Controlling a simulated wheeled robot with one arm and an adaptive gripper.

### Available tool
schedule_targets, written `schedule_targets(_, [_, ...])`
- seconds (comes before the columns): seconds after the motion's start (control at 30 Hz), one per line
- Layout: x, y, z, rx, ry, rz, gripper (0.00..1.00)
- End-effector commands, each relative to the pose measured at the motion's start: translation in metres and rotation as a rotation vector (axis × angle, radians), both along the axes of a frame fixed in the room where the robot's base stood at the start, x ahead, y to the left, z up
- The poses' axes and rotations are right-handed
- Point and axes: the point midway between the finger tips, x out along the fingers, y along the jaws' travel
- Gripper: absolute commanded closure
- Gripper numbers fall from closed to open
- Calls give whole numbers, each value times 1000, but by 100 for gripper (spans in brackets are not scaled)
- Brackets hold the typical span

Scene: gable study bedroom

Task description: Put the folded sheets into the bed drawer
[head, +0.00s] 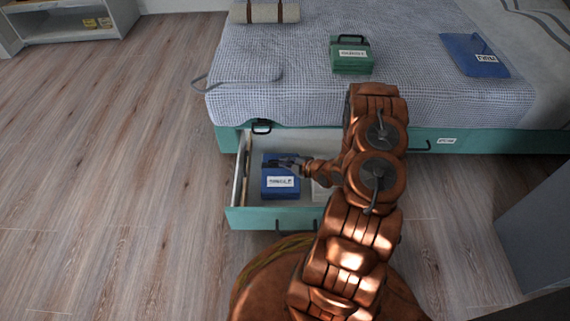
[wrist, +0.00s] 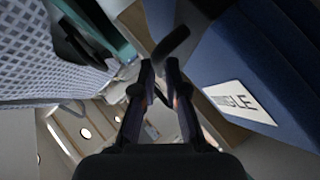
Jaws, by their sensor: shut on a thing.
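A blue folded bundle (head: 281,189) with a white label is inside the open bed drawer (head: 262,218), in its left part. My gripper (head: 297,164) is at its top and shut on its dark handle. A green bundle (head: 350,60) with a dark handle and label stands on the bed. My arm hides the drawer's right part.
The bed (head: 290,95) has a checked cover that overhangs the drawer opening. A flat blue labelled item (head: 474,54) lies at its right, a strapped beige roll (head: 264,12) at its far left. A pale thing (head: 320,191) shows in the drawer beside my arm. Left floor is clear.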

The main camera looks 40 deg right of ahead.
Motion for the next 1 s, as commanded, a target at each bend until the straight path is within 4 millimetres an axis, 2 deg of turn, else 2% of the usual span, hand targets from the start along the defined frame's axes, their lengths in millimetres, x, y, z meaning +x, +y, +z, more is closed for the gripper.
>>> schedule_targets(0.27, [0, 0, -1, -1, 1, 1, 100])
schedule_targets(0.3, [0, 0, -1, -1, 1, 1, 84])
schedule_targets(0.5, [0, 0, -1, -1, 1, 1, 63])
schedule_targets(0.83, [-1, 0, 0, -1, 2, 1, 63])
schedule_targets(1.0, [-13, -3, 7, 0, 2, 0, 63])
